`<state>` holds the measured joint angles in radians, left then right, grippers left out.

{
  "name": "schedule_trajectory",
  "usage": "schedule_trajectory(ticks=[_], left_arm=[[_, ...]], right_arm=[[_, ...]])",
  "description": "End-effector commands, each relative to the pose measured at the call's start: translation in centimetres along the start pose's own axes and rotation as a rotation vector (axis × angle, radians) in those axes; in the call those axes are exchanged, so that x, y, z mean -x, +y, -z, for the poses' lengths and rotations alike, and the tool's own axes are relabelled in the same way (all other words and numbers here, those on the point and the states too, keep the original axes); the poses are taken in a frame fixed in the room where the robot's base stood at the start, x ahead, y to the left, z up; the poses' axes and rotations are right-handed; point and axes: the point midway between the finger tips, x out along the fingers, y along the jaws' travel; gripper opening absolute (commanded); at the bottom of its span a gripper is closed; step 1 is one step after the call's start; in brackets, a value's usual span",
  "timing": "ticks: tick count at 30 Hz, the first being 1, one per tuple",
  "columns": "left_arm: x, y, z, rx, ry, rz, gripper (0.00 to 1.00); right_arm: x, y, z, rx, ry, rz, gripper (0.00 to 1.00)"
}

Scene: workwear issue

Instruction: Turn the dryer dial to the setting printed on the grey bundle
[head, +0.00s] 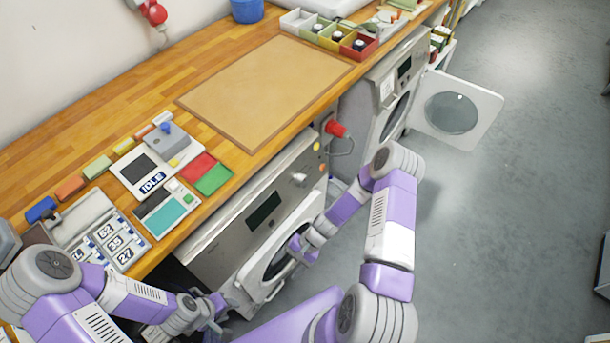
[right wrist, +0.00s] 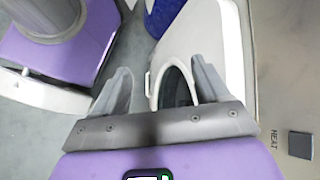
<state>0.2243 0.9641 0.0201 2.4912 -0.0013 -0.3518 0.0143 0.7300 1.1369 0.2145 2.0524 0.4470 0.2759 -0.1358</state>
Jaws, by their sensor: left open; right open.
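The near machine, which looks like the dryer (head: 205,250), stands under the counter. Its light round dial (head: 299,178) is on the upper front panel, beside a dark display (head: 264,210). My right gripper (head: 298,246) is open in front of the round door (head: 252,278), below the dial and apart from it. My left gripper (head: 218,308) is low at the left, open. I cannot clearly identify the grey bundle or read its print.
The wooden counter (head: 150,102) carries a brown mat (head: 262,90), a device marked IDLE (head: 146,172), red and green pads and number cards (head: 113,240). A second machine (head: 385,75) has its door (head: 458,108) open.

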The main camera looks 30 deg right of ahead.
Motion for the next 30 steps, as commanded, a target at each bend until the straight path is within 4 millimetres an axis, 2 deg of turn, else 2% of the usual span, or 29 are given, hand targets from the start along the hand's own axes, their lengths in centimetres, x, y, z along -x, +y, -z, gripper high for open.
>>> schedule_trajectory(ticks=[1,5,7,9,12,15,18,20,30], left_arm=[[1.4,0.5,-0.1,0.000,0.000,0.000,0.43],[3.0,1.1,-0.1,0.001,0.000,0.000,0.43],[3.8,1.4,-0.2,0.001,0.000,0.000,0.43],[4.5,1.7,-0.2,0.001,0.000,0.000,0.43],[5.2,1.9,-0.2,0.001,0.000,0.000,0.43],[5.6,2.1,-0.2,0.001,0.000,0.000,0.43],[5.7,2.1,-0.2,0.001,0.000,0.000,0.43],[5.7,2.1,-0.2,0.001,0.000,0.000,0.43],[5.7,2.1,-0.2,0.001,0.000,0.000,0.43]], right_arm=[[1.7,-1.3,0.8,-0.096,-0.037,0.104,0.75],[6.4,-4.3,4.0,-0.275,-0.124,0.403,0.75],[10.0,-5.4,6.2,-0.347,-0.149,0.587,0.75],[13.8,-5.8,8.3,-0.394,-0.158,0.761,0.75],[18.5,-5.3,10.6,-0.426,-0.151,0.957,0.75],[22.0,-4.5,12.1,-0.436,-0.136,1.091,0.75],[23.8,-4.1,12.9,-0.437,-0.124,1.164,0.75],[24.1,-4.3,13.1,-0.436,-0.123,1.183,0.75],[22.1,-8.9,13.8,-0.435,-0.124,1.181,0.75]])
